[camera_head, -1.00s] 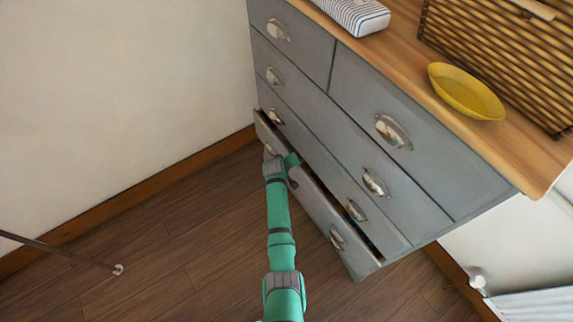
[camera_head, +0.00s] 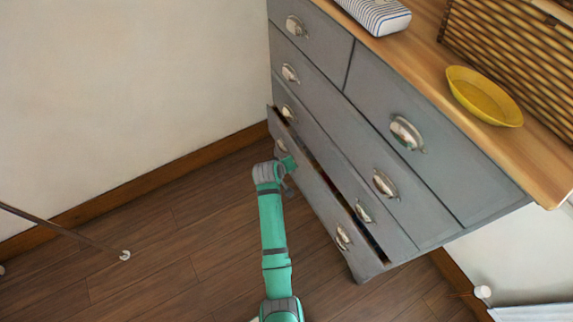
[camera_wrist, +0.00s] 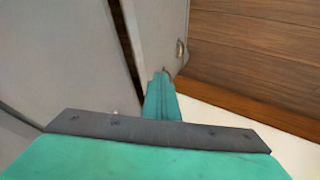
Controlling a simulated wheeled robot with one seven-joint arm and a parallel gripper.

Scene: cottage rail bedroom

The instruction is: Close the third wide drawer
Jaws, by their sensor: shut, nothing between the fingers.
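The grey chest (camera_head: 400,170) has two small drawers on top and wide drawers below. The lowest, third wide drawer (camera_head: 318,205) stands slightly out, with a dark gap along its top edge. It has cup handles at left (camera_head: 281,146) and right (camera_head: 343,237). My gripper (camera_head: 290,164) is shut and empty at this drawer's front, near the left handle. In the wrist view my gripper (camera_wrist: 163,90) is at the drawer front (camera_wrist: 160,30), beside the dark gap; exact contact cannot be told. The drawers above look shut.
A yellow bowl (camera_head: 484,98), a wicker basket (camera_head: 515,50) and a striped box (camera_head: 375,14) sit on the chest top. A pale wall (camera_head: 130,80) stands at left. The wooden floor (camera_head: 170,240) in front is mostly clear, with a thin dark rod (camera_head: 60,230) at left.

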